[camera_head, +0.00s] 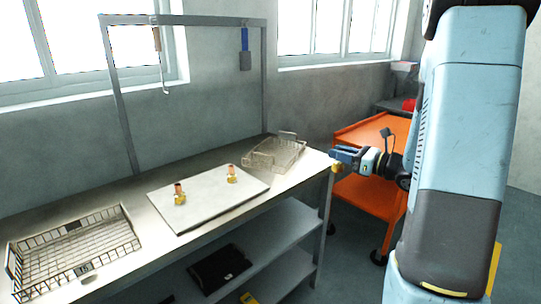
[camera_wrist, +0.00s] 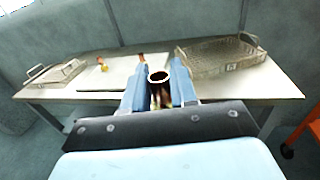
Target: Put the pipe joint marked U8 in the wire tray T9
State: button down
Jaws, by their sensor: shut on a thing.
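My gripper (camera_head: 345,155) is shut on a brass-and-copper pipe joint (camera_head: 336,167), off the bench's right end. In the wrist view the joint's round open end (camera_wrist: 159,77) shows between the two blue fingers. No mark on it can be read. Two similar pipe joints (camera_head: 179,194) (camera_head: 231,174) stand on the pale board (camera_head: 207,203). One wire tray (camera_head: 131,242) lies at the bench's left, another (camera_head: 272,166) at its back right. Both show in the wrist view, the left one (camera_wrist: 56,77) and the nearer right one (camera_wrist: 222,69).
The bench (camera_head: 150,222) has a metal frame (camera_head: 195,20) with hanging tools at its back. An orange cart (camera_head: 371,194) stands behind my arm at right. A black item (camera_head: 220,268) lies on the lower shelf. The space above the board is clear.

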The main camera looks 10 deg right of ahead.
aim_at(287, 158)
jog(key=u, duration=0.05)
jog(key=i, duration=0.85)
jog(key=z, duration=0.1)
